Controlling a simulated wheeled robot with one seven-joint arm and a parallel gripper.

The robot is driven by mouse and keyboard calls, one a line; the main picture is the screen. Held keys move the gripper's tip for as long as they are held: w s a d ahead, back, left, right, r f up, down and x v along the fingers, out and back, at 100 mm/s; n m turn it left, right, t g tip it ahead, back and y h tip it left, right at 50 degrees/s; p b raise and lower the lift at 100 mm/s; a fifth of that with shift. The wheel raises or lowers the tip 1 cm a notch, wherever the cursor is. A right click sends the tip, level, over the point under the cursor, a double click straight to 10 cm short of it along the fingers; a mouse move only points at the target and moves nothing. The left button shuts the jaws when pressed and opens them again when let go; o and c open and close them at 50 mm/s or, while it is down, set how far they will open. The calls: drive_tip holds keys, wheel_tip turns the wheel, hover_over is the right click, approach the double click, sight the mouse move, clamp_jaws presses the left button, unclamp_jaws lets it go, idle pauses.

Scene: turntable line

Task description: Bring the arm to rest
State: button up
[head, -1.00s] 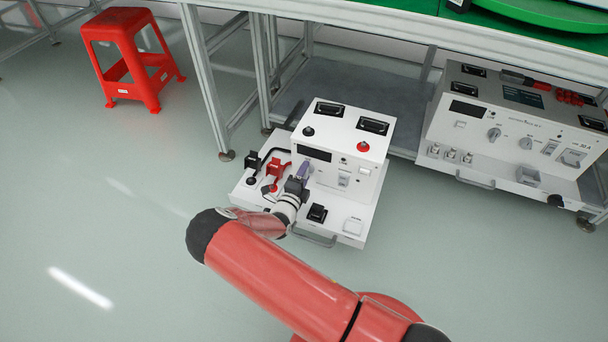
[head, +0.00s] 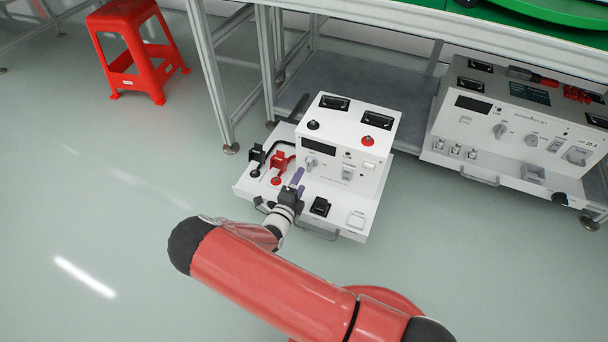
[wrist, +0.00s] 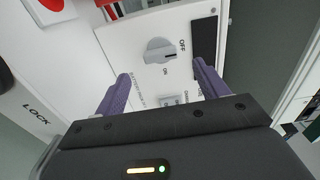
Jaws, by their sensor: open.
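My gripper (head: 296,182) is in front of the white control box (head: 381,162) on the floor, over its low front ledge. In the wrist view my gripper (wrist: 158,88) shows two purple fingers spread apart with nothing between them. Beyond the fingers is a grey rotary knob (wrist: 160,51) on the box's panel, with OFF and ON labels beside it. The gap between fingers and knob is hard to judge, but they do not grip it. My red arm reaches in from the lower right in the head view.
Black and red clamps (head: 282,162) stand on the ledge left of my gripper, and a black switch (head: 320,207) to its right. A larger white unit (head: 520,134) stands under the table at right. A red stool (head: 130,50) is far left. The floor at left is clear.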

drive_tip(key=shift+s+a, duration=0.1)
drive_tip(key=shift+s, duration=0.3)
drive_tip(key=s+d+r+m+g+h+p, duration=0.15)
drive_tip(key=s+d+r+m+g, duration=0.25)
drive_tip(key=d+r+m+g, duration=0.55)
drive_tip(key=s+d+r+m+g+h+b, duration=0.1)
drive_tip(key=s+d+r+m+g+h, duration=0.3)
drive_tip(key=d+r+m, duration=0.85)
drive_tip(key=s+a+r+m+t+y+p, duration=0.1)
drive_tip(key=s+r+m+t+y, duration=0.1)
drive_tip(key=s+r+m+y, duration=0.9)
drive_tip(key=s+r+m, duration=0.7)
drive_tip(key=s+m, duration=0.2)
drive_tip(key=m, duration=0.8)
drive_tip(key=shift+s+a+r+y+p, duration=0.15)
drive_tip(key=shift+a+r+y+p, duration=0.15)
drive_tip(key=shift+r+y, duration=0.1)
